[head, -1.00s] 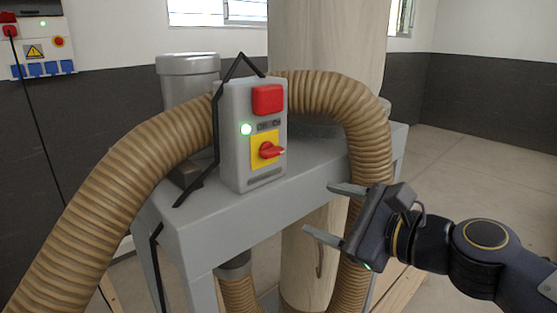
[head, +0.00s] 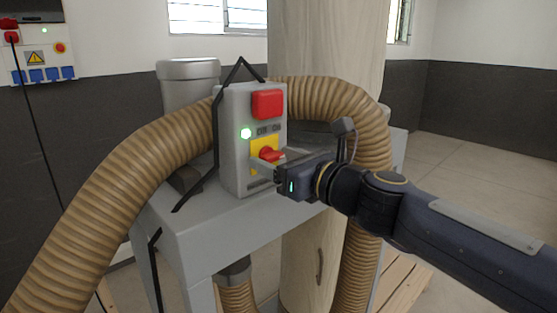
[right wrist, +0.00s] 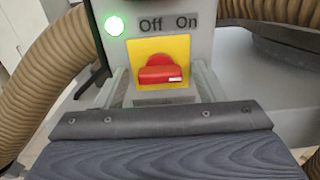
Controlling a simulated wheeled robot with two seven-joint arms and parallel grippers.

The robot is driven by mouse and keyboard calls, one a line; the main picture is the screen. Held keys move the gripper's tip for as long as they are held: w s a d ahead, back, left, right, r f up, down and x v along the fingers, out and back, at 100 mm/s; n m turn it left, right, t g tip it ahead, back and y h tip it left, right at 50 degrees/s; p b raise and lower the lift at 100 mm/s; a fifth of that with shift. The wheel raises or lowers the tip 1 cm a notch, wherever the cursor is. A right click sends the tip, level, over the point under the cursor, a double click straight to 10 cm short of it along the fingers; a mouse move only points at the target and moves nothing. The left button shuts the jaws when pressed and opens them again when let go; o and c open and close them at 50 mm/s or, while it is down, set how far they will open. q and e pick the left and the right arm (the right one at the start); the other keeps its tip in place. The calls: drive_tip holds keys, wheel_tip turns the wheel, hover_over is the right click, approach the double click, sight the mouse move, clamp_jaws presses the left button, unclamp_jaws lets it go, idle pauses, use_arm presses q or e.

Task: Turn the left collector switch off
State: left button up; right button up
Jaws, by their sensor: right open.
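The grey switch box (head: 238,135) stands on the collector's grey frame. It carries a green lamp (head: 246,133), which is lit, a red button (head: 267,103) and a red rotary switch (head: 268,154) on a yellow plate. In the right wrist view the red switch (right wrist: 160,72) lies crosswise, its white mark at the right end, below the words Off and On. My right gripper (head: 266,162) is open in front of the yellow plate, one finger on each side of the switch. The fingers partly hide the plate in the head view; contact cannot be told. My left gripper is out of view.
A ribbed brown hose (head: 110,185) arches on the left, and its other side (head: 355,110) curves down behind my right arm. A black bracket edges the box. A wall panel (head: 38,55) with a red plug is far left. Open floor (head: 475,150) lies to the right.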

drive_tip(key=c, duration=1)
drive_tip(key=n+b, duration=0.1)
drive_tip(key=n, duration=0.3)
drive_tip(key=shift+f+n, duration=0.1)
drive_tip(key=shift+n, duration=0.3)
drive_tip(key=n+b, duration=0.1)
drive_tip(key=n, duration=0.3)
drive_tip(key=shift+n+b, duration=0.3)
drive_tip(key=n+b, duration=0.1)
drive_tip(key=n, duration=0.3)
drive_tip(key=shift+n+b, duration=0.8)
drive_tip(key=shift+n, duration=1.4)
